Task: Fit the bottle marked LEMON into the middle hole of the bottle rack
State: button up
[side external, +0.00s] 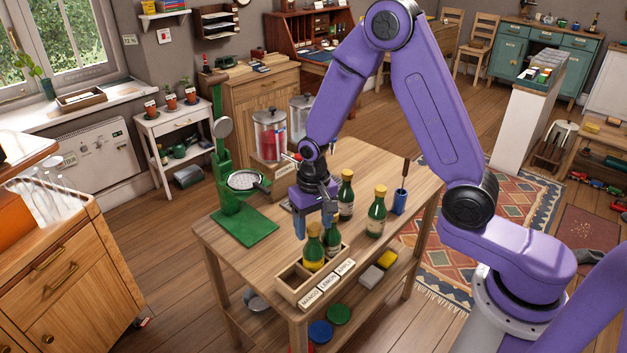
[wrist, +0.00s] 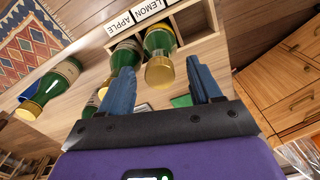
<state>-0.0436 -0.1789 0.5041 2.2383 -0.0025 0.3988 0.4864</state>
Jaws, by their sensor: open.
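The bottle rack (side external: 285,288) is a wooden box with holes labelled MANGO, LEMON and APPLE. A green bottle with a yellow cap (side external: 313,247) appears upright in the middle hole; it also shows in the wrist view (wrist: 159,42). Its own marking is not readable. A second green bottle (side external: 333,238) appears to stand in the APPLE hole, beside it in the wrist view (wrist: 127,54). The MANGO hole is empty. My gripper (side external: 314,229) is open, its fingers either side of the middle bottle's cap. In the wrist view my gripper (wrist: 158,68) shows gaps beside the cap.
Two more green bottles (side external: 346,196) (side external: 376,214) stand on the table behind the rack. A blue holder (side external: 400,201) with a dark-handled tool is to the right. A green stand (side external: 231,207) with a round pan is at the left. Table between them is partly clear.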

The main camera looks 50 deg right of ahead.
notch_tip(320, 180, up, 14)
jog(key=shift+r, duration=0.15)
dwell(0.3)
jog(key=shift+s, duration=0.1)
jog(key=s+d+n, duration=0.1)
jog(key=s+n, duration=1.4)
jog(key=s, duration=1)
jog(key=shift+s+d+n, duration=0.25)
jog(key=shift+d+n, duration=0.05)
jog(key=shift+d, duration=0.05)
